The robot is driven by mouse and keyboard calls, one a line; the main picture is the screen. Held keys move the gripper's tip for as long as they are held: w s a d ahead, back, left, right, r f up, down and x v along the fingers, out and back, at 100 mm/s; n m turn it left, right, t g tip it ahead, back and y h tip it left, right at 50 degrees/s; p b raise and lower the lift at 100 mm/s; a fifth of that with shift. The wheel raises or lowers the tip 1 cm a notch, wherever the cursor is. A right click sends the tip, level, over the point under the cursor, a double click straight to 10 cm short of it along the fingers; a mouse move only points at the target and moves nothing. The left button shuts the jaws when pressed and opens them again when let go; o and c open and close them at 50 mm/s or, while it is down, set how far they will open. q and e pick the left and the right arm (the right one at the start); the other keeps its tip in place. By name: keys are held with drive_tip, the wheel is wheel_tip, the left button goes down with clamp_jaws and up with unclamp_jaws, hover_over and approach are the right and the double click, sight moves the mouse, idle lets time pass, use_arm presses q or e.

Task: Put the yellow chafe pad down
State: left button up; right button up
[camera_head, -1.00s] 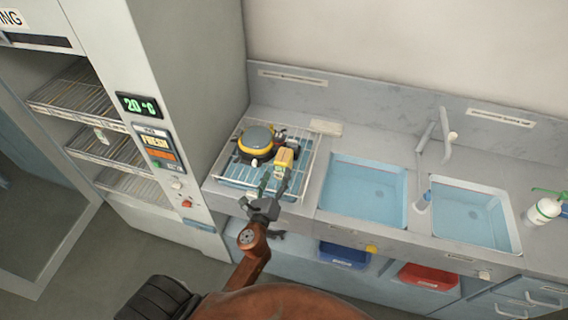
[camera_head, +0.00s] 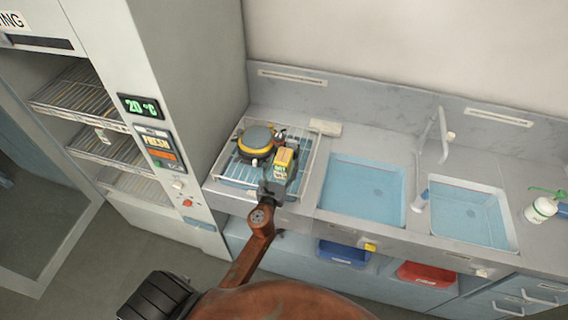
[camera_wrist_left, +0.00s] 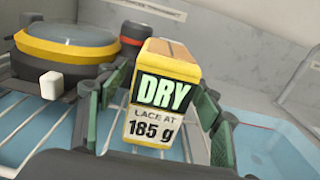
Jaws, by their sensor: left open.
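The yellow chafe pad (camera_head: 285,158) is a small upright yellow block on the wire drying rack, at its right part. In the left wrist view the pad (camera_wrist_left: 163,50) has a brown top and a face reading "DRY, LACE AT 185 g". My left gripper (camera_head: 277,181) is at the pad's near side. In the wrist view its green-padded fingers (camera_wrist_left: 155,108) are open, one on each side of the pad, with a visible gap at the right finger. The pad's underside is hard to make out. My right gripper is not in view.
A round yellow-and-black device (camera_head: 256,140) sits close left of the pad on the white wire rack (camera_head: 309,160). A tall grey cabinet (camera_head: 190,80) rises to the left. Two blue sinks, the first nearer (camera_head: 362,190), lie to the right. Bins stand below the counter.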

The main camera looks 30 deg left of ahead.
use_arm(q)
drive_tip(key=shift+w+a, duration=0.1)
drive_tip(key=shift+w, duration=0.25)
drive_tip(key=shift+c, duration=0.3)
clamp_jaws()
